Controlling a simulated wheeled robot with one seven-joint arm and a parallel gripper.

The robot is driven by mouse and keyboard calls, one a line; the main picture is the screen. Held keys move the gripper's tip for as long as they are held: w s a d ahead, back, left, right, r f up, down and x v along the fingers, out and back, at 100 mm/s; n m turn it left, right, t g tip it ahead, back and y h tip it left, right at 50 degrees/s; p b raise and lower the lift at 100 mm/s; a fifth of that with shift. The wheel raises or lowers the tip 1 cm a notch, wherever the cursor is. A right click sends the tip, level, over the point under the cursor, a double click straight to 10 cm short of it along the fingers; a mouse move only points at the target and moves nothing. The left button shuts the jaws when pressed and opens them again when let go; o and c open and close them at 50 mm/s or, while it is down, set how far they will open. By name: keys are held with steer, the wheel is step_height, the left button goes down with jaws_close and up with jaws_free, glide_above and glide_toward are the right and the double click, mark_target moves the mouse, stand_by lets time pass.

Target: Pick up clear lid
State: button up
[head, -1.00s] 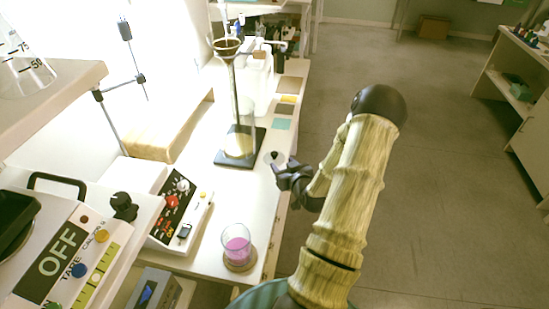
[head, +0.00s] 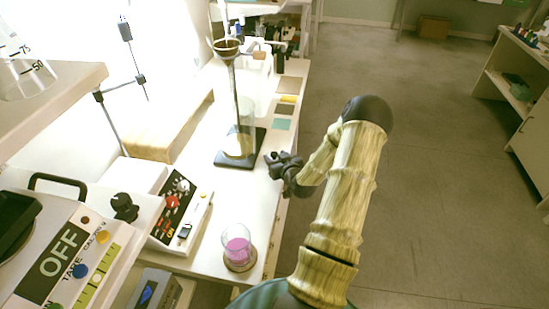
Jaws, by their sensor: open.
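My gripper (head: 271,158) is open, low at the right edge of the white bench (head: 210,240), just right of the stand's dark base. The clear lid cannot be made out now. A small pale round piece with a dark knob, perhaps the lid, showed at this spot a second ago, and my gripper now covers the place. I cannot tell whether the fingers are around it or touching it.
A stand with a funnel (head: 227,46) and a glass cylinder rises from a dark base (head: 232,160), left of my gripper. A beaker of pink liquid (head: 237,248) stands nearer. A control box (head: 178,212) is at left. The floor right of the bench is clear.

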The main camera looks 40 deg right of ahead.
steer(key=shift+c, duration=0.4)
steer(key=c, duration=1)
step_height(320, 180, up, 10)
steer(key=shift+r+p, duration=0.1)
steer(key=shift+p, duration=0.25)
